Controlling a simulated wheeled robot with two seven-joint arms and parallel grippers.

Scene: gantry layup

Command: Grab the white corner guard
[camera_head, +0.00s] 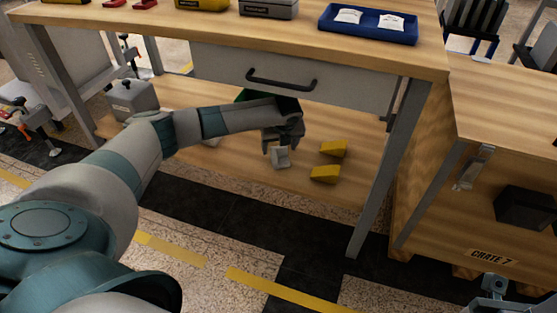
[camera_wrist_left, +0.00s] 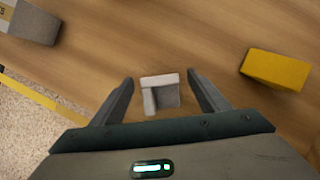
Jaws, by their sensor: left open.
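The white corner guard (camera_head: 282,158) is a small, pale L-shaped piece on the wooden lower shelf of the workbench. In the left wrist view the white corner guard (camera_wrist_left: 160,93) lies between the two fingers, with a gap on each side. My left gripper (camera_head: 276,150) is open under the drawer, just above the guard, and its fingers (camera_wrist_left: 158,92) do not visibly touch it. My left arm hides part of the shelf.
Two yellow blocks (camera_head: 333,149) (camera_head: 325,174) lie on the shelf right of the guard. A grey box (camera_head: 132,100) stands at the shelf's left. The drawer (camera_head: 290,80) hangs above, and a table leg (camera_head: 385,175) stands to the right. A wooden crate (camera_head: 480,205) is further right.

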